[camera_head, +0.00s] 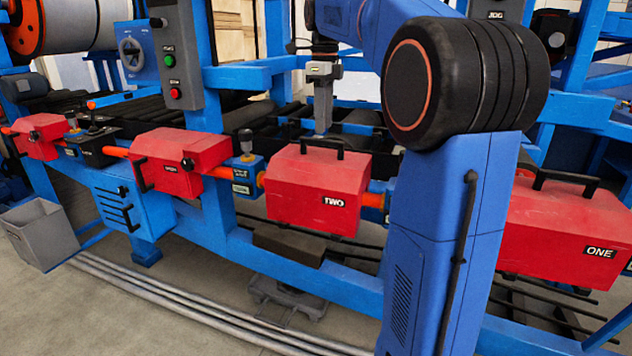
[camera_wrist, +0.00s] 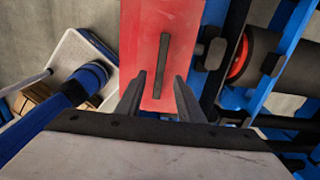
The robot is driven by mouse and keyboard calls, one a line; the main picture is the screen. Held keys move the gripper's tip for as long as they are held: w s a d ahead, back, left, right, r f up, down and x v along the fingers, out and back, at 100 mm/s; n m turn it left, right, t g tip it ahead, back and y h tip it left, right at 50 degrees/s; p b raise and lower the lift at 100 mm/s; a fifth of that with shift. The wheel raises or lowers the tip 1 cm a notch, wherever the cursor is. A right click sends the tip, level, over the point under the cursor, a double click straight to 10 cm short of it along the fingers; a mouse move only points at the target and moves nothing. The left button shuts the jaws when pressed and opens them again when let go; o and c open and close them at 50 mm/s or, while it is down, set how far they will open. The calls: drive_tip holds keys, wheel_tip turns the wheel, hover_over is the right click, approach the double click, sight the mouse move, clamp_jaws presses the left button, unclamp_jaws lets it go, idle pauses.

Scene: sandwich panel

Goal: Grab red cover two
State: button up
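Red cover two (camera_head: 312,195), labelled "TWO", sits closed-looking on the blue frame in the middle of the head view. Its black handle (camera_head: 304,146) runs along its top. My gripper (camera_head: 323,130) points down just above and behind that handle. In the wrist view, the red cover (camera_wrist: 178,25) fills the upper middle, with the handle (camera_wrist: 162,65) running lengthwise. My two fingers (camera_wrist: 160,76) are apart there, one to each side of the handle's near part. No contact with the handle shows; the exact height gap is unclear.
Red cover one (camera_head: 560,235) stands at the right, partly behind my arm. Other red covers (camera_head: 168,160) (camera_head: 40,135) lie to the left. A grey button box (camera_head: 172,60) rises behind. A grey bin (camera_head: 40,235) stands on the floor at left.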

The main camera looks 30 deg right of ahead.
sight(322, 141)
drive_tip(key=shift+w+a+f, duration=0.1)
drive_tip(key=shift+f, duration=1.55)
drive_tip(key=shift+w+f, duration=0.1)
drive_tip(key=shift+f, duration=1.55)
clamp_jaws()
